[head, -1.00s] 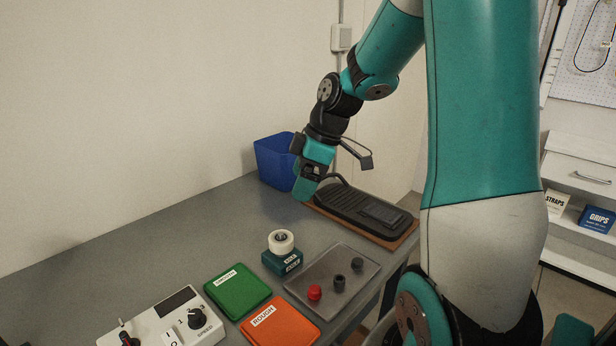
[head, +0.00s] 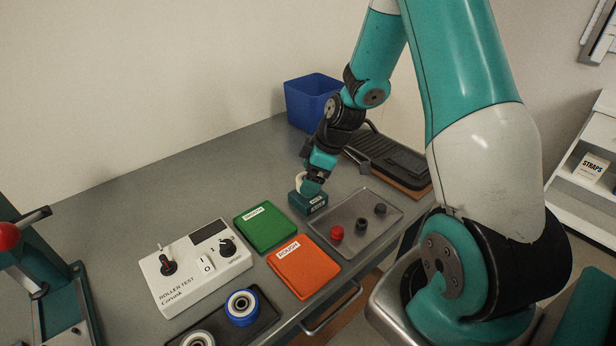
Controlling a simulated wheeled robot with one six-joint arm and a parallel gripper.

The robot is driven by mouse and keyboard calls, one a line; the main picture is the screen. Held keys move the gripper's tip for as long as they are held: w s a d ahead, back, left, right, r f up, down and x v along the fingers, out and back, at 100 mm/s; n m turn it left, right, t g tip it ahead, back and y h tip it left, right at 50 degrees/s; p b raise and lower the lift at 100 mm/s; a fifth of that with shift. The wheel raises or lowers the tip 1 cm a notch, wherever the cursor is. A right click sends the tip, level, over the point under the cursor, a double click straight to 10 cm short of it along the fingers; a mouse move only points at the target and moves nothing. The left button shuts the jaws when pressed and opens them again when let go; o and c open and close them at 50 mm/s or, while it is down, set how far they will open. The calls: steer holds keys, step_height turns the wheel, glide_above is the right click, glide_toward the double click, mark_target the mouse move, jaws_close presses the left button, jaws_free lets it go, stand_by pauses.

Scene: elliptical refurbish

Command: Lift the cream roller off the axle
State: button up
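The cream roller (head: 300,179) is on the small teal axle block (head: 308,203), which has a white label, on the grey bench. My gripper (head: 312,187) is right at the roller, reaching down from above and behind it. It covers most of the roller, and only a pale edge shows at the left. The axle pin is hidden. The fingertips are too small and too covered to tell whether they are open or closed on the roller.
A green pad (head: 265,227) and an orange pad (head: 304,266) lie in front. A metal tray (head: 350,229) with red and dark caps is at right. The roller test box (head: 196,267), a dark tray with rollers (head: 270,317), a blue bin (head: 309,101) and a black pedal (head: 394,156) surround it.

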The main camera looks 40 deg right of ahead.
mark_target(299, 178)
steer(key=shift+x, duration=0.85)
steer(key=shift+c, duration=0.4)
steer(key=c, duration=1)
steer(key=shift+o, duration=1)
steer(key=shift+c, duration=0.6)
steer(key=shift+r+p, duration=1.9)
steer(key=shift+r, duration=0.8)
